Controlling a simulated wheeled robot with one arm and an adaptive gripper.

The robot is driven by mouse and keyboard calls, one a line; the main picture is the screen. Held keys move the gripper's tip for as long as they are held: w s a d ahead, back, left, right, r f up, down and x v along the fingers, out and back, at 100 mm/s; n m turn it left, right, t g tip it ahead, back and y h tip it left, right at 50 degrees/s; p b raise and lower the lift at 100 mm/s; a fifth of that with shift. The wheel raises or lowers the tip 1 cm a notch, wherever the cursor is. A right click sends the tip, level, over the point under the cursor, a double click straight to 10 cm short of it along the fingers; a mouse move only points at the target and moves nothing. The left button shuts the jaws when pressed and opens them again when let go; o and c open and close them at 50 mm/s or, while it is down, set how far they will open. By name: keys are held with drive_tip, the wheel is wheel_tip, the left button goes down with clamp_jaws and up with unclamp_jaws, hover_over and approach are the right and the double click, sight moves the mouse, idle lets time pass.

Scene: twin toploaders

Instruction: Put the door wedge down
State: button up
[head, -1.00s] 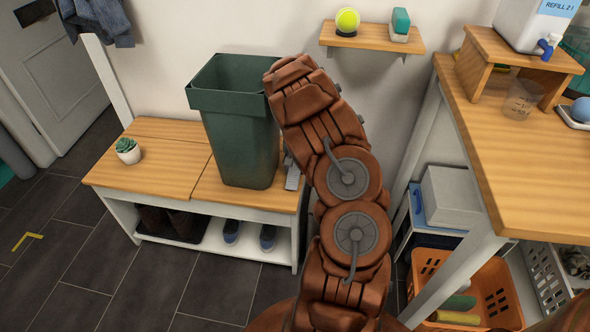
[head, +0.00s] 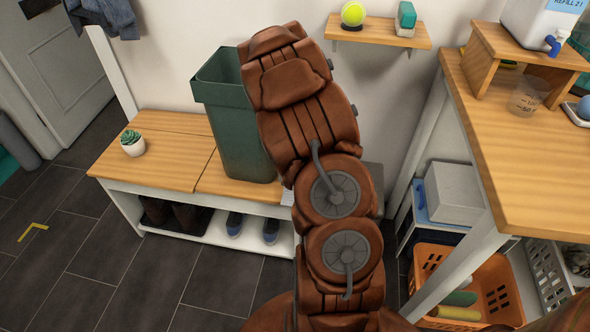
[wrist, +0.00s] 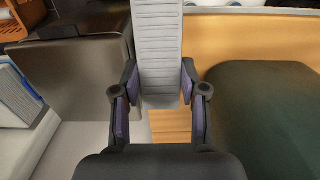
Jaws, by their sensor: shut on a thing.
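The door wedge (wrist: 157,50) is a light grey, ridged block in the wrist view, standing out from between my fingers toward the top of the picture. My gripper (wrist: 158,92) is shut on it, with one dark, purple-padded finger on each side. A strip of wooden bench top (wrist: 170,126) shows below and beside the wedge; I cannot tell the gap between them. In the head view my brown arm hides the gripper and most of what it holds. A small pale grey piece shows at the arm's left edge, by the bench front.
A green bin (head: 240,135) stands on the wooden bench (head: 165,160), close beside my arm. A potted succulent (head: 133,144) stands farther left, with clear bench top between. A wall shelf (head: 375,32) with a tennis ball (head: 353,13) is behind. A table (head: 530,150) is right.

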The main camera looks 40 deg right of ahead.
drive_tip(key=shift+s+a+r, duration=0.1)
drive_tip(key=shift+s+a, duration=0.55)
drive_tip(key=shift+a, duration=0.3)
drive_tip(key=shift+s+a+r, duration=0.1)
drive_tip(key=shift+s+a, duration=0.55)
drive_tip(key=shift+a, duration=0.25)
drive_tip(key=w+a+r+n+p, duration=0.3)
drive_tip(key=w+a+r+p, duration=0.2)
drive_tip(key=a+r, duration=0.3)
drive_tip(key=w+a+r+n+p, duration=0.4)
drive_tip(key=w+a+r+p, duration=0.2)
drive_tip(key=r, duration=0.6)
drive_tip(key=w+a+r+n+p, duration=0.4)
drive_tip(key=w+a+r+p, duration=0.1)
drive_tip(key=a+r+p, duration=0.4)
drive_tip(key=shift+w+a+r, duration=0.15)
drive_tip(key=shift+a+r, duration=0.45)
drive_tip(key=shift+r, duration=0.2)
